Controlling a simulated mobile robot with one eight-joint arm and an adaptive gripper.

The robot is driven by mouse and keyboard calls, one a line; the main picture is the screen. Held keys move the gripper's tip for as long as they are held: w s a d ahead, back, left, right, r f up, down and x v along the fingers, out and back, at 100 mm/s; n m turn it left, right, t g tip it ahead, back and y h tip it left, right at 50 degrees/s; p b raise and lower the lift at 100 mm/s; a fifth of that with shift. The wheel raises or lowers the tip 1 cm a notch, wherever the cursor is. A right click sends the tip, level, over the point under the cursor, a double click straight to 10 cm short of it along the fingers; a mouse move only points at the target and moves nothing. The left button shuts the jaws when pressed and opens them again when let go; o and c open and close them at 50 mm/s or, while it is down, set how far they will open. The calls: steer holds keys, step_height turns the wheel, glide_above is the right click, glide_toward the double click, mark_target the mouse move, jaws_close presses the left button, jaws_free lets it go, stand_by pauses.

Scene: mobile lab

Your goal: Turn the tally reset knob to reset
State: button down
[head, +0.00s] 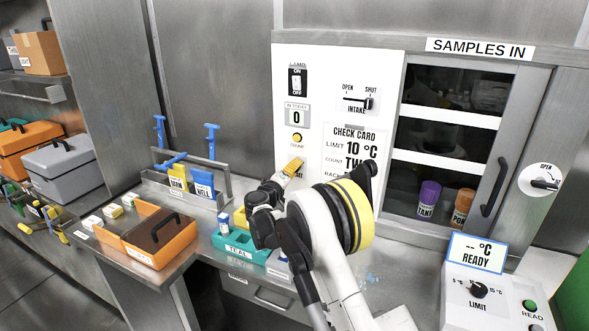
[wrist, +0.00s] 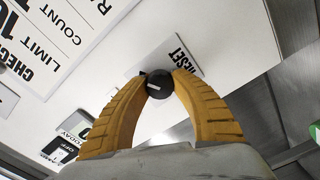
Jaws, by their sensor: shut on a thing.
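The tally reset knob (wrist: 159,84) is a small round black knob with a pale pointer line, on a white panel. A label reading RESET (wrist: 177,57) is beside it in the wrist view. My gripper (wrist: 159,80) has its two yellow fingers closed around the knob, one on each side. In the head view my gripper (head: 293,166) reaches the lower part of the white panel (head: 320,70), and the knob is hidden behind it.
An intake slider (head: 358,102) and a check card (head: 352,150) are on the same panel. A sample cabinet with a handle (head: 494,187) is to the right. An orange toolbox (head: 160,251), a teal bin (head: 237,246) and a limit unit (head: 490,300) stand on the counter.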

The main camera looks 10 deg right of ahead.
steer(key=c, duration=1)
jaws_free()
steer(key=v, duration=1.2)
